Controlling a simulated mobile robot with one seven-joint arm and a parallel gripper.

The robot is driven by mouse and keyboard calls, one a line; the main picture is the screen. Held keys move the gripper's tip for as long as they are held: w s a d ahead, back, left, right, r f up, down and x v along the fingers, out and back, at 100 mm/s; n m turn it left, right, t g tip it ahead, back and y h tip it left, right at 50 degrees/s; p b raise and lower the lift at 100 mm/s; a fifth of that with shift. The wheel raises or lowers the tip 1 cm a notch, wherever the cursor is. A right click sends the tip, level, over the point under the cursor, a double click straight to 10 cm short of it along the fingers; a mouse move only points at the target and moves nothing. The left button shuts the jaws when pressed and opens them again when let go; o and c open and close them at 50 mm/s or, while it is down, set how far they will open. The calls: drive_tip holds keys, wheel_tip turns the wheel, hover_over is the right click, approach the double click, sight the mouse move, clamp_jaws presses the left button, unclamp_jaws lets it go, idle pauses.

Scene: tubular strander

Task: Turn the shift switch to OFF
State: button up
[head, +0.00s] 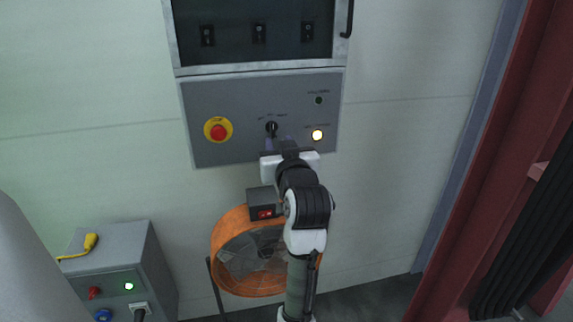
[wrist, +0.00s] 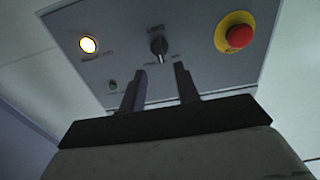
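The shift switch (head: 271,127) is a small black rotary knob with small labels around it, in the middle of a grey wall panel (head: 208,98). In the wrist view the knob (wrist: 158,46) sits just beyond the fingertips, slightly left of the midpoint between them. The labels are too small to read, so I cannot tell its setting for sure. My gripper (wrist: 161,72) points at the panel with its two fingers apart and nothing between them. In the head view my gripper (head: 280,143) is just below the knob, partly hidden by my wrist.
A red emergency button (head: 218,131) on a yellow ring is left of the knob. A lit lamp (head: 317,135) is to its right. A black window panel (head: 258,30) with switches is above. An orange fan (head: 226,236) stands below, and a grey box (head: 140,258) stands lower left.

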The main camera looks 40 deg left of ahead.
drive_tip(key=b+v, duration=0.1)
drive_tip(key=v, duration=0.6)
idle(0.3)
